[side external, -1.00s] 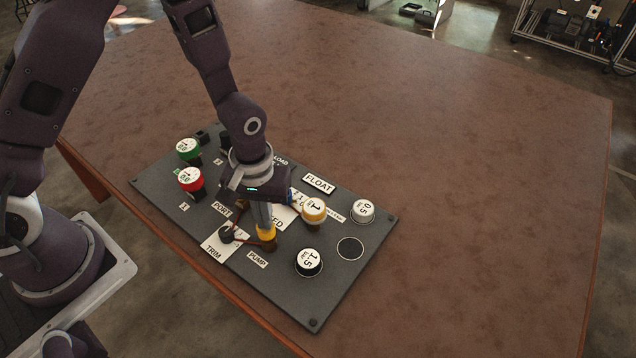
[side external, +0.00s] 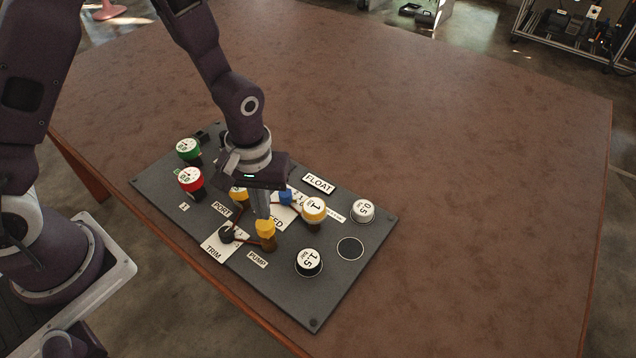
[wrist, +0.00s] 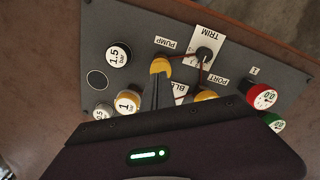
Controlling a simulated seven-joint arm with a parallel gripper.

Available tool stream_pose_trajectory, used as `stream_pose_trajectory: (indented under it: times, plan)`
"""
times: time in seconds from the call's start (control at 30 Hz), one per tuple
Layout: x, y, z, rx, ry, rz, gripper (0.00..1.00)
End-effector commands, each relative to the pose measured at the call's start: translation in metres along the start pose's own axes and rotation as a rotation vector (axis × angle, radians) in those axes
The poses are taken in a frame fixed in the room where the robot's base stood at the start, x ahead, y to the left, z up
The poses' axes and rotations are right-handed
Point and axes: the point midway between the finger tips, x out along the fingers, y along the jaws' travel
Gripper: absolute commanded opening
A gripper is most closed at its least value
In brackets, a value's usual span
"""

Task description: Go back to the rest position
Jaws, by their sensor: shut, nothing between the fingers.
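My gripper (side external: 262,211) is shut and empty, with its fingers pointing down over the dark panel (side external: 318,297). In the side external view its tips are just above or at the yellow cap by the PUMP label (side external: 266,229); I cannot tell whether they touch. In the wrist view the shut fingers (wrist: 158,82) reach toward the same yellow cap (wrist: 160,65). A second yellow part (side external: 238,195) sits left of the fingers, partly hidden by my wrist. A black TRIM knob (side external: 227,235) with a thin reddish line stands beside the PUMP cap.
The panel also bears a red knob (side external: 190,178), a green knob (side external: 187,148), a yellow-ringed "1" knob (side external: 314,209), a "1.5" weight (side external: 309,261), a "0.5" weight (side external: 362,210) and a blue part (side external: 285,198). The brown table (side external: 470,190) is clear right of the panel.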

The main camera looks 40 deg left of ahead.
Motion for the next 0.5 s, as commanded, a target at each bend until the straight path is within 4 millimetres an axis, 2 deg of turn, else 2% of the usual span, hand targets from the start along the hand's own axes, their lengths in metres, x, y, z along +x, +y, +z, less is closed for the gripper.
stream_pose_trajectory:
  times: [0.1, 0.2, 0.5]
  plan:
    - [-0.018, 0.001, -0.001, 0.001, 0.003, 0.003, 0.0]
    - [-0.028, 0.0, 0.0, 0.002, 0.002, 0.002, 0.0]
    - [-0.031, 0.0, 0.0, 0.002, 0.001, 0.001, 0.0]
